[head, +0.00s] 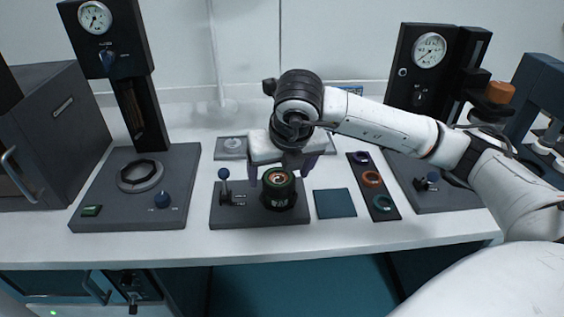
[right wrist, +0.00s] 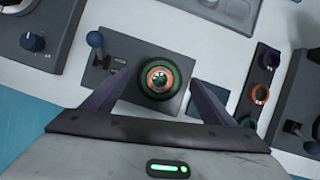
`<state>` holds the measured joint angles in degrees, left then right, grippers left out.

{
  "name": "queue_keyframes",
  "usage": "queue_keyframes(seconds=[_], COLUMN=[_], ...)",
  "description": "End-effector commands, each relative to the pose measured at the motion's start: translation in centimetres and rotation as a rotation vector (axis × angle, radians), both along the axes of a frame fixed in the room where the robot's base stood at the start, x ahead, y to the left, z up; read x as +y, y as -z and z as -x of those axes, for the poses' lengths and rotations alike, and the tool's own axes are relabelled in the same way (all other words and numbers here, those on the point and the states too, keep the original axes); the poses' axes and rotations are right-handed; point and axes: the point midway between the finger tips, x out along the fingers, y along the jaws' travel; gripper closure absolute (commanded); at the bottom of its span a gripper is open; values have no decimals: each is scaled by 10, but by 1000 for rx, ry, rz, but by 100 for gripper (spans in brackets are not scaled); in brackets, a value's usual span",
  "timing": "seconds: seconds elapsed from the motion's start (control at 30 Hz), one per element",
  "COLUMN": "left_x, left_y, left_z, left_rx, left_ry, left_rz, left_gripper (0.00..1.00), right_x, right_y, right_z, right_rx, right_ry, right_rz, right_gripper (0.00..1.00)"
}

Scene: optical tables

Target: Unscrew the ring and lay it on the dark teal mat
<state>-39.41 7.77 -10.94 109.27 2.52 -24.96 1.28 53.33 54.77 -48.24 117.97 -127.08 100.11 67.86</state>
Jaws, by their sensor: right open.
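A black round mount (head: 279,196) stands on a dark base plate. Its top shows a green ring around a copper-orange one, clearer in the right wrist view (right wrist: 159,78); I cannot tell which is the screwed ring. My right gripper (head: 280,172) is open above the mount, its purple fingers on either side. In the right wrist view the fingers (right wrist: 158,86) flank the mount with visible gaps. My left gripper is not in view.
The base plate (head: 235,216) carries a small blue-knobbed lever (head: 224,176). A dark strip (head: 360,161) right of the mat holds purple, orange and teal rings. Gauge stands rise at left (head: 132,90) and right (head: 407,70). White table shows in front.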

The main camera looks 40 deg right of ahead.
Motion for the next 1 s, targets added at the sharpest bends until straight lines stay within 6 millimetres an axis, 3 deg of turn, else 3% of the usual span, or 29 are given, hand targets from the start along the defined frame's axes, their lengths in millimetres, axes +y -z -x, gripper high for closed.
queue_keyframes(seconds=[0.37, 0.63, 0.77, 1.0], left_x=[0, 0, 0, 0], left_y=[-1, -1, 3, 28], left_z=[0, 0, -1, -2], left_rx=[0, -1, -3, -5], left_ry=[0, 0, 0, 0], left_rz=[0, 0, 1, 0], left_gripper=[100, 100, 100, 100], right_x=[-1, -1, -1, -3], right_y=[5, 5, 7, 10], right_z=[-2, -2, -2, -2], right_rx=[-1, -1, 0, -2], right_ry=[0, 0, -25, -305], right_rz=[0, 0, -1, -1], right_gripper=[21, 65, 65, 65])
